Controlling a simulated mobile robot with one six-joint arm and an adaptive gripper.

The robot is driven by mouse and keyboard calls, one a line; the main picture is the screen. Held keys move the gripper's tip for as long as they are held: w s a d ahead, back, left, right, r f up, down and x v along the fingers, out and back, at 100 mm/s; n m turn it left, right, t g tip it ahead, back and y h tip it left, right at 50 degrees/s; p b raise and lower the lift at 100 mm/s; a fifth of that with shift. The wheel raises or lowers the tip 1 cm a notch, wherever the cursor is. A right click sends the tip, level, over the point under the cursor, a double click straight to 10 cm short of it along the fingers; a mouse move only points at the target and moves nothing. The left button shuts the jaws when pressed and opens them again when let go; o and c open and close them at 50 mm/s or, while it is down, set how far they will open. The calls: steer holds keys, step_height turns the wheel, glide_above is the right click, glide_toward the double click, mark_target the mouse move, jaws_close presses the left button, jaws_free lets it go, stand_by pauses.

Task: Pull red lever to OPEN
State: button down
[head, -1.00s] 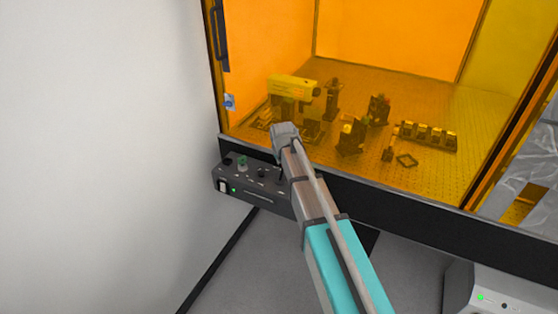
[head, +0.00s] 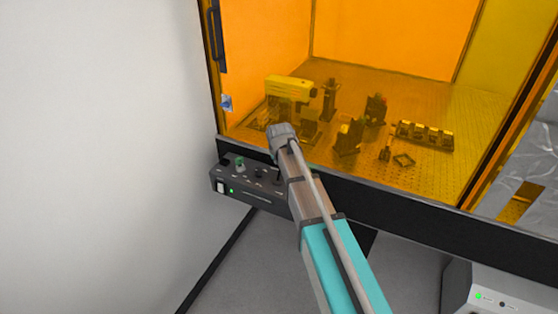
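A dark control box (head: 232,184) sits at the front left corner below the orange enclosure, with small knobs, a green control (head: 240,164) and a lit green lamp on it. I cannot make out a red lever in this view. The end of my arm is over the right part of the box and covers it. The fingers of my gripper are hidden or too small to tell apart. A small dark upright piece (head: 278,173) shows just under my wrist. I cannot tell if it is part of my gripper or of the box.
The orange enclosure panel (head: 270,45) stands right behind the box, with optics on a perforated plate inside. A white wall (head: 100,150) is close on the left. A grey unit (head: 495,290) with a green lamp stands at the lower right.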

steer(key=shift+r, duration=0.1)
stand_by(0.5)
steer(key=shift+r+p, duration=0.7)
steer(key=shift+p, duration=0.15)
steer(key=shift+r, duration=0.1)
steer(key=w+d+p+v, duration=0.1)
steer(key=p+v, duration=0.8)
steer(key=shift+w+r+p, duration=0.3)
steer(key=shift+r, duration=0.35)
steer(key=shift+s+d, duration=0.1)
stand_by(0.5)
steer(key=s+d+f+m+g+b, duration=0.1)
steer(key=s+d, duration=0.2)
steer(key=s, duration=0.5)
steer(key=s+d+f+m+g, duration=0.1)
steer(key=s+d, duration=0.3)
steer(key=s, duration=0.5)
steer(key=s+d+f+g+b, duration=0.1)
steer(key=s+d+f+g, duration=0.1)
steer(key=s, duration=0.7)
steer(key=shift+s+d+f+m+g+b, duration=0.25)
steer(key=shift+d+m+g+b, duration=0.2)
steer(key=shift+d, duration=0.75)
